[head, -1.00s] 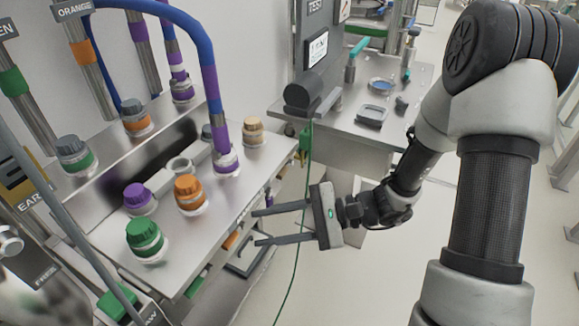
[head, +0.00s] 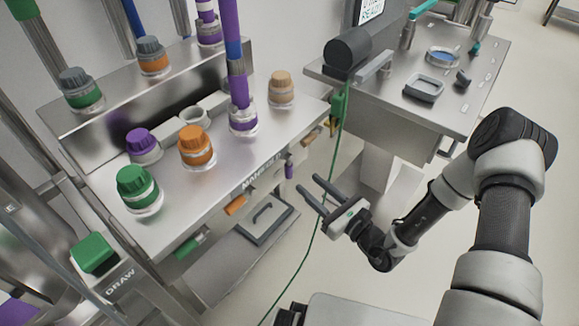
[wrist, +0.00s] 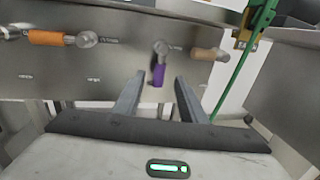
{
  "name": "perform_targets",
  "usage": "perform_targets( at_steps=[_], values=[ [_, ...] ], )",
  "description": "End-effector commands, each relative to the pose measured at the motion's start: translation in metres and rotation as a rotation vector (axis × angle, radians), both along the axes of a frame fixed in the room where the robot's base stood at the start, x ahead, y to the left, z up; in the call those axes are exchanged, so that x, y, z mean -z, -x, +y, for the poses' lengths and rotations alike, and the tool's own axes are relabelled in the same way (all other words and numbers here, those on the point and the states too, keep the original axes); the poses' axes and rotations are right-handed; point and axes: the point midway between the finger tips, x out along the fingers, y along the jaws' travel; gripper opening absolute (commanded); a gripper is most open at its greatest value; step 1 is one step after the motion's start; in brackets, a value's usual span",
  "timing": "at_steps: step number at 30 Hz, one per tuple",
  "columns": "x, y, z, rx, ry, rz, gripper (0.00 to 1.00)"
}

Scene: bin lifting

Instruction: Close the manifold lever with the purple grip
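The manifold lever with the purple grip (wrist: 158,75) hangs from its valve on the manifold's front panel. In the wrist view its grip points down while the orange and tan grips lie sideways. In the head view the purple grip (head: 289,170) shows small below the shelf edge. My gripper (head: 309,191) is open and empty, to the right of and a little below the lever, fingers pointing toward the panel. In the wrist view the purple grip appears beyond the gap between my fingertips (wrist: 160,80), apparently not touched.
An orange-grip lever (wrist: 48,38) and a tan-grip lever (wrist: 209,54) flank the purple one. A green cable (head: 325,215) hangs close by my gripper. Capped ports, including an orange cap (head: 195,146), stand on the steel shelf above. A side table (head: 470,105) is at the right.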

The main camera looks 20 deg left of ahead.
Motion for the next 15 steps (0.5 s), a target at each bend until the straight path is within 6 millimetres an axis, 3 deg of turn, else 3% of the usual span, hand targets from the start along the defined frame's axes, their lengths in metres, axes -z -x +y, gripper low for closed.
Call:
perform_targets(
  at_steps=[6,15],
  values=[
    [0.000,-0.027,0.042,-0.003,-0.001,-0.004,0.38],
    [0.001,-0.053,0.080,-0.001,0.000,-0.002,0.38]
  ],
)
